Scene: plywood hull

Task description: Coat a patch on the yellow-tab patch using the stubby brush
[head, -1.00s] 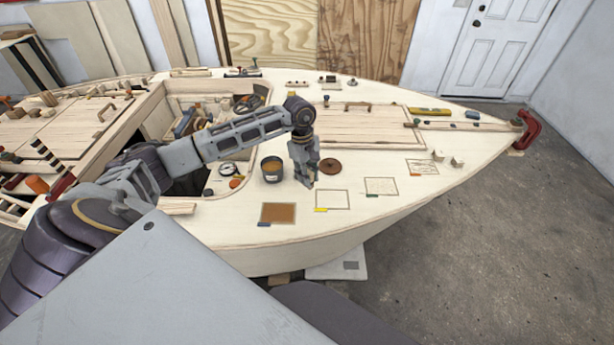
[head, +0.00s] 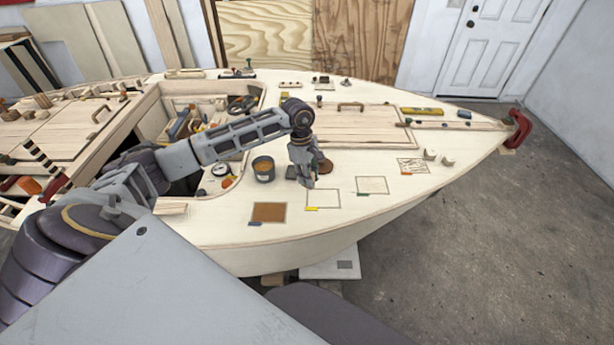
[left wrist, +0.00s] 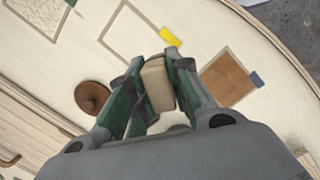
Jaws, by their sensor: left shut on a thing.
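The yellow-tab patch (head: 323,199) is a pale, bare square with a thin dark outline on the deck. Its yellow tab (left wrist: 170,37) shows in the left wrist view. My left gripper (head: 306,184) is at the patch's upper left edge, pointing down. In the left wrist view my left gripper (left wrist: 155,72) is shut on a beige blocky piece (left wrist: 157,84), which seems to be the stubby brush. Its bristles are hidden, and I cannot tell whether it touches the deck. A dark pot (head: 264,172) with brownish contents stands left of the gripper. My right gripper is out of view.
A brown coated patch with a blue tab (head: 269,212) lies left of the yellow-tab patch; a pale green-tab patch (head: 372,185) lies right. A brown disc (head: 326,167) sits partly behind my gripper. A gauge (head: 220,169) and the open cockpit are left of the pot.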

